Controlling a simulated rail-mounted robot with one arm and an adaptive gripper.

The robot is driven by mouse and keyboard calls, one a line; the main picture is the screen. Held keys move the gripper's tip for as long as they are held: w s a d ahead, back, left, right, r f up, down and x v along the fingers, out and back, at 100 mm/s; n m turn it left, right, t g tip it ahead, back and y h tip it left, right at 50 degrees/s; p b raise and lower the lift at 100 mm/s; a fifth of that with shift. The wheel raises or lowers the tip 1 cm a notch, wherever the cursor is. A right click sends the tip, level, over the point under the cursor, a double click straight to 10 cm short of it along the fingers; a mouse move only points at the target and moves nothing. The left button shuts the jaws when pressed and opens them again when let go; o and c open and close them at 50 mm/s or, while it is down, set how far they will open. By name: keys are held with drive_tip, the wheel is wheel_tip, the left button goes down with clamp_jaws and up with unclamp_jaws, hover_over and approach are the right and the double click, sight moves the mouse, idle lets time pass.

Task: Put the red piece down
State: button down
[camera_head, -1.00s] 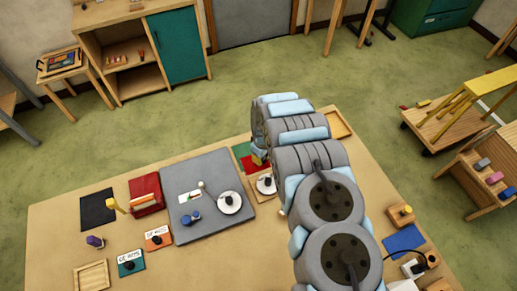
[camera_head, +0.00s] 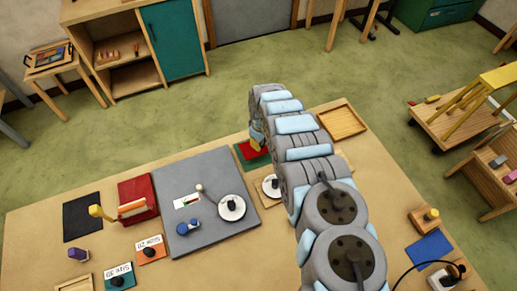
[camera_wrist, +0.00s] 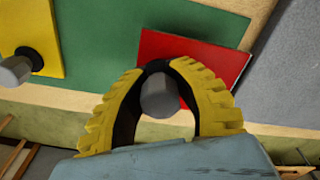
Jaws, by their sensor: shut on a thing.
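The red piece (camera_wrist: 190,55) is a flat red square in the wrist view. It lies over the green mat (camera_wrist: 130,35), and its right corner reaches past the mat's edge. My gripper (camera_wrist: 160,95) has its yellow fingers closed around a grey knob over the red piece's near edge. Whether the piece touches the mat or hovers just above it, I cannot tell.
A yellow piece (camera_wrist: 40,35) with a grey knob lies on the green mat at left in the wrist view. The grey board (camera_head: 190,165) holds a white disc (camera_head: 231,207) and a blue item (camera_head: 187,226). An empty wooden tray (camera_head: 343,121) sits right of my arm.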

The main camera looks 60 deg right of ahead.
drive_tip(key=shift+w+d+f+b, duration=0.2)
drive_tip(key=shift+d+f+b, duration=0.05)
drive_tip(key=shift+f+b, duration=1.5)
drive_tip(key=shift+f, duration=0.1)
drive_tip(key=shift+f, duration=0.1)
drive_tip(key=c, duration=1)
unclamp_jaws()
drive_tip(key=shift+o, duration=0.2)
drive_tip(key=shift+s+r, duration=0.15)
drive_tip(key=shift+r, duration=6)
